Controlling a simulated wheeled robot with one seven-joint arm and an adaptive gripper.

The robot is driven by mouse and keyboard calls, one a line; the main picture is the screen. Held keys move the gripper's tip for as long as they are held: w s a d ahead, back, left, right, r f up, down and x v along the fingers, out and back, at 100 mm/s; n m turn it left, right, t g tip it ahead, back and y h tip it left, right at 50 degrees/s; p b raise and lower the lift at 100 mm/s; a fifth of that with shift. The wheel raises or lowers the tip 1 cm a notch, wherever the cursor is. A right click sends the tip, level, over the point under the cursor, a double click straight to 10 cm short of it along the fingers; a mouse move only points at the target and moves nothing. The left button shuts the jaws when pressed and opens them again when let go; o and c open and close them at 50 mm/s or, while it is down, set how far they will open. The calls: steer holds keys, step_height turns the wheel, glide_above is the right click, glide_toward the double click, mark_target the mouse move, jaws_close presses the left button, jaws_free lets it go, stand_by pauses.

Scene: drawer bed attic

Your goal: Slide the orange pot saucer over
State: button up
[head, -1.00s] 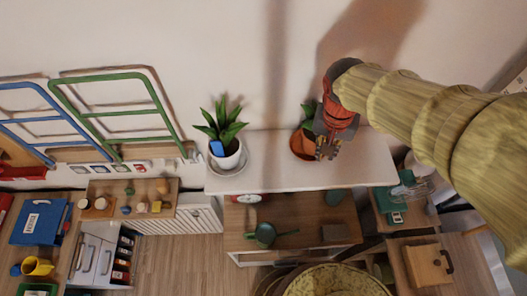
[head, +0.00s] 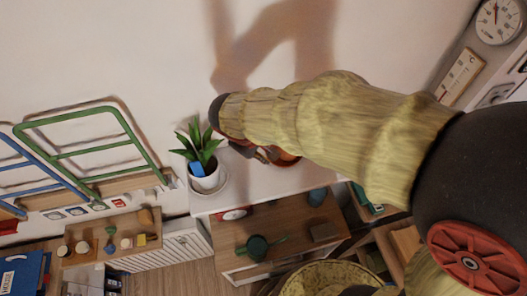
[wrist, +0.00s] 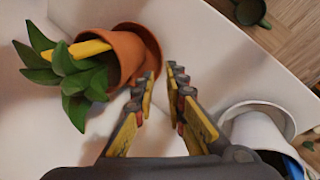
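The orange pot saucer (wrist: 153,48) shows in the wrist view as a rim beside the base of an orange pot (wrist: 126,55). The pot holds a green plant (wrist: 65,70) with a yellow tag. In the head view only part of the saucer or pot (head: 285,160) shows beneath my arm. In the head view the gripper (head: 262,154) is mostly hidden by my arm.
A white pot (head: 207,178) with a plant and blue tag stands on a white saucer (head: 219,189), left of my gripper in the head view. Both pots share a white shelf (head: 255,190). Its front edge drops towards wooden shelving. The wall is close behind.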

mark_target(270, 165)
steer(key=x, duration=0.7)
steer(key=shift+w+d+f, duration=0.1)
steer(key=shift+f, duration=0.15)
jaws_close()
stand_by(0.3)
